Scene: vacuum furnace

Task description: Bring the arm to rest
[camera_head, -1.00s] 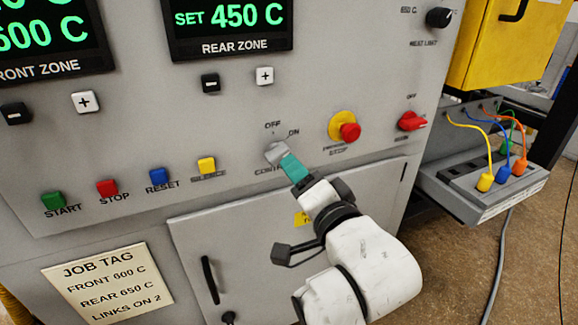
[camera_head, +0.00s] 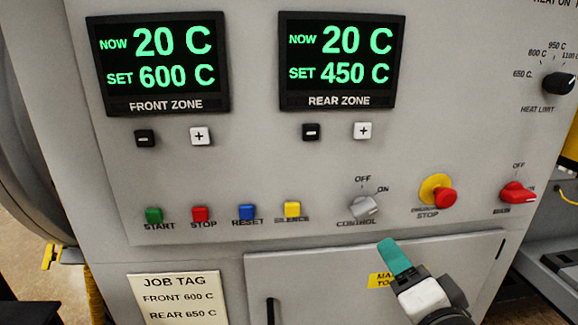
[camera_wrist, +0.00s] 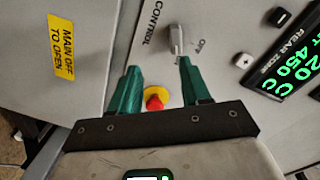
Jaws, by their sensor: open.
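My gripper (camera_head: 388,243) is in front of the panel, below the grey CONTROL knob (camera_head: 364,207), with its teal fingers clear of it. In the wrist view the two fingers (camera_wrist: 160,66) are apart with nothing between them. The knob (camera_wrist: 176,40) shows there just beyond the fingertips, and the red stop button (camera_wrist: 154,101) shows between the fingers. The knob's pointer seems turned toward ON. Part of my arm is cut off by the lower edge of the head view.
The front zone display (camera_head: 160,62) reads NOW 20 C, SET 600 C. The rear zone display (camera_head: 340,60) reads NOW 20 C, SET 450 C. The job tag (camera_head: 177,298) hangs lower left. A yellow-collared stop button (camera_head: 445,197) and red main switch (camera_head: 517,192) stand right of the knob.

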